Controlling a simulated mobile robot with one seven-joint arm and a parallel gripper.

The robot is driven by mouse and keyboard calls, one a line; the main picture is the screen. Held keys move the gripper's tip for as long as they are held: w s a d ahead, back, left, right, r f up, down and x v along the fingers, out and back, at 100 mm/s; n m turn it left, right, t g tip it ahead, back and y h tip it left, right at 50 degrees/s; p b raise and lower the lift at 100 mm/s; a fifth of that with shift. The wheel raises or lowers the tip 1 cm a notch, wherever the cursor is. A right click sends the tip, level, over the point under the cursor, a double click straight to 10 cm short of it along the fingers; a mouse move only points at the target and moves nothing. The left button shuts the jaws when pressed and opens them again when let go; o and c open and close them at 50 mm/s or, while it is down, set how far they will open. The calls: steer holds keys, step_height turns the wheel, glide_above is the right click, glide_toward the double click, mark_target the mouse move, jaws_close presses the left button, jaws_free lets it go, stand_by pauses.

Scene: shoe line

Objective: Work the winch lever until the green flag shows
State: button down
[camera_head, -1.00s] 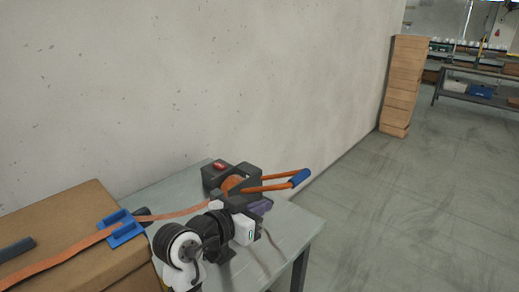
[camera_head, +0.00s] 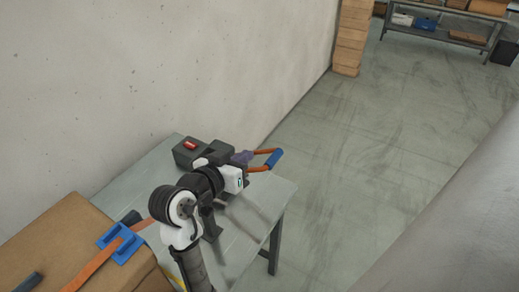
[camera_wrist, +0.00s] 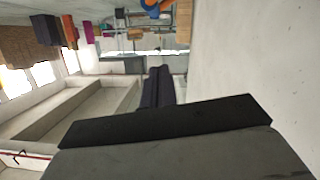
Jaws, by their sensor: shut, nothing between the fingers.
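The winch (camera_head: 187,155) is a dark housing on the grey table, with a red flag (camera_head: 190,145) on top; no green shows. Its lever has orange arms and a blue grip (camera_head: 274,159) that points right over the table's far edge. My gripper (camera_head: 243,157), with purple-tinted fingers, is shut and empty. In the head view it overlaps the lever arms near the housing, short of the blue grip; I cannot tell whether it touches them. My arm hides part of the winch. In the wrist view the dark fingers (camera_wrist: 158,86) are together with nothing between them.
An orange strap (camera_head: 97,262) runs through a blue edge piece (camera_head: 122,243) on a cardboard box (camera_head: 50,235) at left. The wall stands close behind the table (camera_head: 265,205). Open floor lies to the right, with stacked cartons (camera_head: 353,35) farther back.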

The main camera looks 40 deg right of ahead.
steer(key=b, duration=0.1)
glide_above(268, 161)
step_height(268, 161, down, 2)
steer(key=f+b, duration=0.2)
steer(key=shift+w+f, duration=0.35)
steer(key=shift+f, duration=0.05)
steer(key=shift+s+f+b, duration=0.2)
steer(key=shift+f+b, duration=0.5)
steer(key=shift+f, duration=0.1)
